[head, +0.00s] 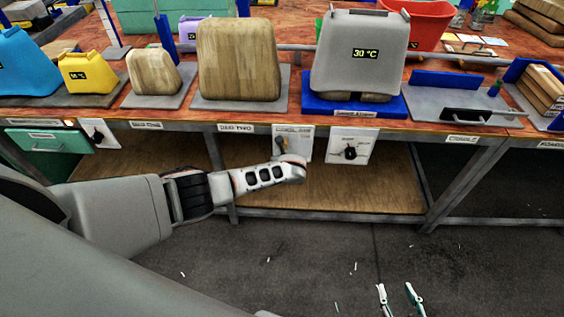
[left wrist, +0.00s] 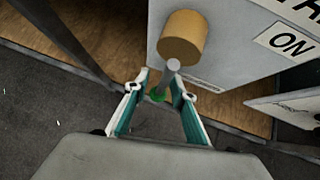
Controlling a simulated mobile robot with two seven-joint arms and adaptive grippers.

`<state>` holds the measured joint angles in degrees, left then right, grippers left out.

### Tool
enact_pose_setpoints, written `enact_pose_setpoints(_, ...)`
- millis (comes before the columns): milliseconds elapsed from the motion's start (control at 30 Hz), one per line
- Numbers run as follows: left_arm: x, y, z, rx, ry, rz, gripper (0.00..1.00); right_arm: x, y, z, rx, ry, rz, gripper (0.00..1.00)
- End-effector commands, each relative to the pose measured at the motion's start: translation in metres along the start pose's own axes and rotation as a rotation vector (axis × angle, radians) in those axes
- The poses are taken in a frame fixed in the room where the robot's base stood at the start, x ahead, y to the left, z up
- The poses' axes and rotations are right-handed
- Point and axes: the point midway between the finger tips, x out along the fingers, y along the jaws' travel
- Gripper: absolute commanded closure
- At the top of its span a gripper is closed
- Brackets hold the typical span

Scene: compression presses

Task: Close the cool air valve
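A white valve panel (head: 305,143) hangs under the table's front edge, with a lever behind the front of my left gripper. In the left wrist view, the valve has a brass-coloured round hub (left wrist: 183,38) and a grey lever (left wrist: 172,68) with a green end (left wrist: 157,94). My left gripper (left wrist: 160,85) is open, its two fingers apart on either side of the lever. An "ON" label (left wrist: 290,43) is on the panel. My right gripper (head: 397,294) is open and empty, low over the floor, away from the panels.
A second valve panel (head: 350,147) with a dark knob hangs just right of the first; a third (head: 98,133) is further left. A grey press (head: 358,60) reading 30 °C stands on the table above. A wooden shelf (head: 375,190) lies below.

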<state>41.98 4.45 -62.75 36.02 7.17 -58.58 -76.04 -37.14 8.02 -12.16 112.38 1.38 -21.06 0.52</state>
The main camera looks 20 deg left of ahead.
Motion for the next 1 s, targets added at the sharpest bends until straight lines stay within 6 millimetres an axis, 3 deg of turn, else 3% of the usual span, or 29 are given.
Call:
enact_pose_setpoints(367, -0.010, -0.002, -0.002, -0.002, 0.003, -0.003, 0.75, 0.000, 0.001, 0.000, -0.002, 0.000, 0.000, 0.60)
enact_pose_setpoints(667, -0.040, -0.001, -0.002, -0.002, 0.002, -0.005, 0.75, 0.000, 0.000, 0.000, 0.000, 0.000, 0.000, 0.60)
enact_pose_setpoints(1000, -0.086, -0.001, -0.001, -0.002, 0.002, -0.004, 0.75, 0.000, 0.000, 0.000, 0.000, 0.000, 0.000, 0.60)
